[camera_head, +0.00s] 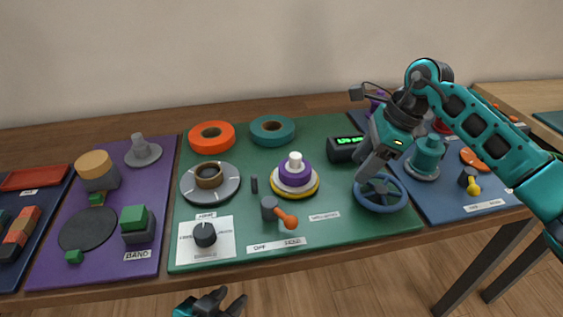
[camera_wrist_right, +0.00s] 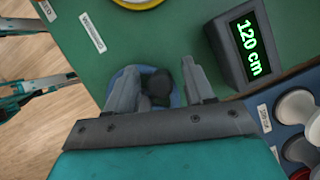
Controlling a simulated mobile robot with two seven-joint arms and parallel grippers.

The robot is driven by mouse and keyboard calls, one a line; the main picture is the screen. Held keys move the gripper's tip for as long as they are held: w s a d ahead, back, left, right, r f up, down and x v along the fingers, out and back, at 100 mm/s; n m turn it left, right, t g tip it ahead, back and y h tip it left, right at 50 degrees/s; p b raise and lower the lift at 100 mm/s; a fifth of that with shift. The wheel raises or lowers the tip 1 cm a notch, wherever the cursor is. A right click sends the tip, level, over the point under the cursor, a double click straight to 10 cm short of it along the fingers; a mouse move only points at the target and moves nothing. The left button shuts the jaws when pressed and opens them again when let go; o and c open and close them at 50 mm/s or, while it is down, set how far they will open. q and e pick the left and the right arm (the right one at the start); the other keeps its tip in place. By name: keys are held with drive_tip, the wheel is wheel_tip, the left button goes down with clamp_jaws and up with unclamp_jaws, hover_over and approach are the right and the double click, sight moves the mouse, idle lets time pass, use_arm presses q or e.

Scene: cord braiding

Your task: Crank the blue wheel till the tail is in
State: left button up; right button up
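The blue wheel (camera_head: 399,202) lies flat near the right front of the green mat. My right gripper (camera_head: 370,177) reaches down over it and hides part of it. In the right wrist view, the two fingers (camera_wrist_right: 160,85) stand apart with the wheel's dark knob (camera_wrist_right: 158,90) between them, and a gap shows beside the knob. The blue rim (camera_wrist_right: 143,70) shows behind the fingers. A black counter (camera_head: 344,149) behind the wheel reads "120 cm" in the wrist view (camera_wrist_right: 248,46). My left gripper (camera_head: 222,300) is low in front of the table, open and empty. I cannot make out a cord tail.
The green mat (camera_head: 350,222) holds an orange ring (camera_head: 212,138), a teal ring (camera_head: 272,131), a purple spool (camera_head: 294,174), a grey disc (camera_head: 190,184), an orange-handled lever (camera_head: 285,218) and a dial (camera_head: 204,235). A teal spool (camera_head: 428,155) stands close right of the wheel.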

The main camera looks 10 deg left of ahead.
use_arm(q)
drive_tip(key=shift+s+f, duration=0.1)
drive_tip(key=shift+s+a+p, duration=0.2)
drive_tip(key=shift+p, duration=0.35)
use_arm(e)
drive_tip(key=v, duration=1.3)
